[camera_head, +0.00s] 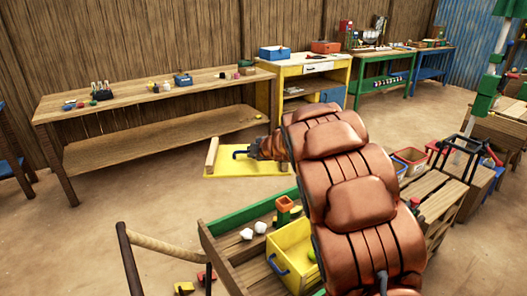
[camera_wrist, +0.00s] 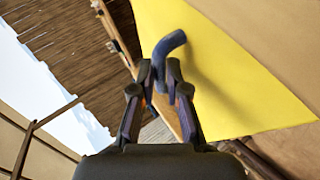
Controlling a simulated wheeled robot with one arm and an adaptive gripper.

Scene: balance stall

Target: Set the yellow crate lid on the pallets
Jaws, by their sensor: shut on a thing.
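The yellow crate lid (camera_head: 225,166) is a flat yellow panel with a wooden strip along its left edge and a dark blue bent handle (camera_head: 240,154). My gripper (camera_head: 253,151) is shut on the handle, at the lid's upper right side in the head view. In the wrist view, the jaws of my gripper (camera_wrist: 158,84) close around the lower part of the handle (camera_wrist: 169,44), with the yellow lid (camera_wrist: 235,75) behind. The lid's height above the floor is hard to tell. A slatted wooden surface (camera_head: 445,189) at right may be the pallets; my arm hides part of it.
A wooden bench (camera_head: 140,98) stands along the back wall, beside a yellow cabinet (camera_head: 302,68) and a green table (camera_head: 385,68). A yellow crate (camera_head: 290,262) sits in a green-edged wooden stand at front. A rope barrier (camera_head: 165,248) is at front left. Bare floor lies at left.

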